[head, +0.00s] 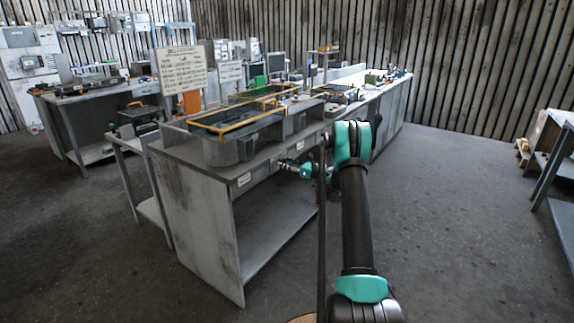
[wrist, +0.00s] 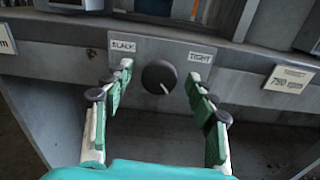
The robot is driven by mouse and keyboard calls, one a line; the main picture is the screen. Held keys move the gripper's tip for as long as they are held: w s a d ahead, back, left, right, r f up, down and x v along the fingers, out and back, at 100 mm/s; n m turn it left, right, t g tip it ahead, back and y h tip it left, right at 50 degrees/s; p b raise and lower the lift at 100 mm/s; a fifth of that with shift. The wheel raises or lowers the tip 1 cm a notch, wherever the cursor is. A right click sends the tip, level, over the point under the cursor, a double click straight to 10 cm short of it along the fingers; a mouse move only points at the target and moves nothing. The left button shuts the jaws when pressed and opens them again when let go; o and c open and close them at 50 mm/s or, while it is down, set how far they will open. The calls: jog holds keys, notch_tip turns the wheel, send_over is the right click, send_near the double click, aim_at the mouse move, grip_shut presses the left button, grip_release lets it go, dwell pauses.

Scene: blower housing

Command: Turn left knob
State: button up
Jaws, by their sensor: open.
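A round dark knob (wrist: 159,75) sits on the grey front panel in the wrist view. Its white mark points down and slightly right. My gripper (wrist: 160,80) is open, with one green-padded finger left of the knob and one right of it. A gap shows between each finger and the knob. In the head view my gripper (head: 285,164) is at the front edge of the long workbench (head: 200,190); the knob cannot be made out there.
A small label (wrist: 122,46) is left of the knob and a "TIGHT" label (wrist: 200,58) right of it. A plate (wrist: 289,77) marked in rpm is further right. Trays with yellow rims (head: 235,126) stand on the workbench. The floor (head: 455,210) at right is clear.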

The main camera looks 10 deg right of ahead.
jog(key=c, duration=1.2)
jog(key=shift+o, duration=0.2)
jog(key=shift+n, duration=0.3)
jog(key=n, duration=0.5)
jog(key=shift+s, duration=0.1)
jog(key=n, duration=1.6)
jog(key=shift+s+a+f, duration=0.15)
jog(key=shift+f, duration=0.15)
